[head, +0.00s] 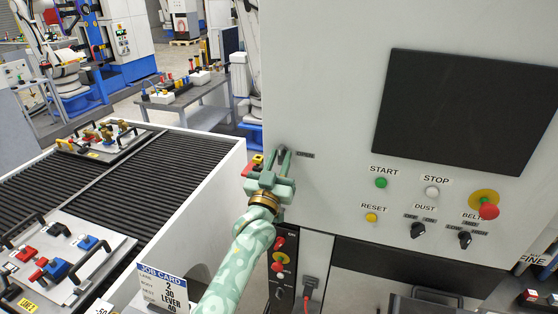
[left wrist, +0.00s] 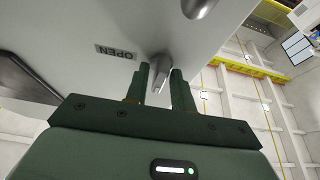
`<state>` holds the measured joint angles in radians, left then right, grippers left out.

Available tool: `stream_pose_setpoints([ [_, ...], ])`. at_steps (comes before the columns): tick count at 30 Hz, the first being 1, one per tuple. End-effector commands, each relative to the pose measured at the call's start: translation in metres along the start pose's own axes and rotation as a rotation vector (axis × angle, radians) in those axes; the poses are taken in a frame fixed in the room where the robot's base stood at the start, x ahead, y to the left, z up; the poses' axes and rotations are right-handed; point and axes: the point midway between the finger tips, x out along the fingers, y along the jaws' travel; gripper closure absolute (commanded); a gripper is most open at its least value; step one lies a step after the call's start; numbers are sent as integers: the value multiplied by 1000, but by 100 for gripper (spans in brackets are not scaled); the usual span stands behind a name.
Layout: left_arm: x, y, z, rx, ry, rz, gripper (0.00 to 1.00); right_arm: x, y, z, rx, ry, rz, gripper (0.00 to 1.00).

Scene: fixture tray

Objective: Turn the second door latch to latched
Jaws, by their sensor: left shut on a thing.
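My left gripper (head: 282,158) reaches up to the left edge of the grey machine front, with its two fingers on either side of a small grey latch (head: 281,151). In the left wrist view the green fingers (left wrist: 160,85) are shut on this latch (left wrist: 159,66), which stands out from the panel. A second rounded metal piece (left wrist: 197,7) shows at the top edge of that view. Whether it is another latch is unclear. The fingers hide part of the gripped latch. My right gripper is not in view.
The machine panel carries a black screen (head: 468,108), a green start button (head: 381,183), a red stop knob (head: 488,211) and dark selector knobs. A ribbed conveyor (head: 130,190) with fixture trays lies to the left. A job card (head: 163,287) stands at its near end.

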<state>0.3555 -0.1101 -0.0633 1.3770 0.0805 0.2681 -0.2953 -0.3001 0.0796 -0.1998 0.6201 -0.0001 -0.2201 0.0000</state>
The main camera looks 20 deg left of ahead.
Motion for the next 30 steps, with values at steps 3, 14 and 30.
stream_pose_setpoints([
  [3,0,0,1,0,-1,0,98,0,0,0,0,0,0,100],
  [14,0,0,0,1,-1,1,67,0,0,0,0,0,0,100],
  [30,-81,0,-1,2,-6,1,67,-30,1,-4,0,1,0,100],
])
